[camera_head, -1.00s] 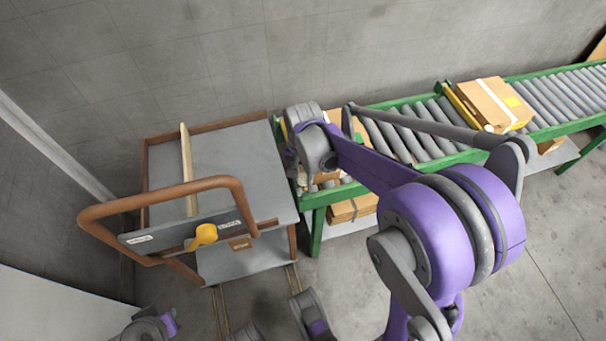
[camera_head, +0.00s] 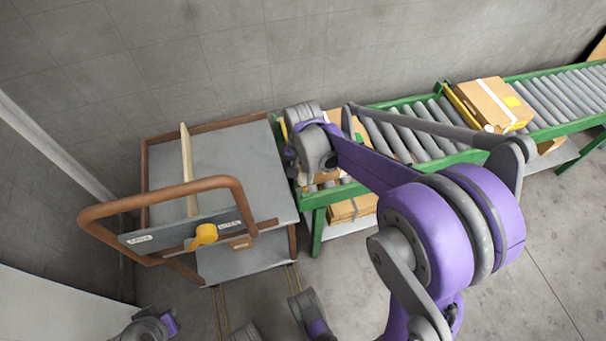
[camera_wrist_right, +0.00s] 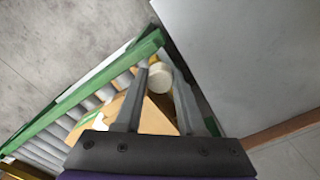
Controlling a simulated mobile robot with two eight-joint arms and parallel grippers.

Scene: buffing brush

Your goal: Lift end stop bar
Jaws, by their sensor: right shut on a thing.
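The end stop bar shows in the right wrist view as a round whitish end (camera_wrist_right: 159,76) with a bit of yellow beside it, at the end of the conveyor. My right gripper (camera_wrist_right: 160,82) has its two fingers on either side of this end and is shut on it. In the head view, a thin yellow strip of the bar (camera_head: 284,131) shows at the conveyor's left end, beside my right wrist. My wrist hides most of the bar and the fingertips there. I cannot tell whether the bar is raised.
A green roller conveyor (camera_head: 420,105) carries a cardboard box (camera_head: 495,104) and another box (camera_head: 333,120) close to my right wrist. A grey cart (camera_head: 235,160) with a brown handle (camera_head: 165,192) stands close to the conveyor's left end. Floor at right is clear.

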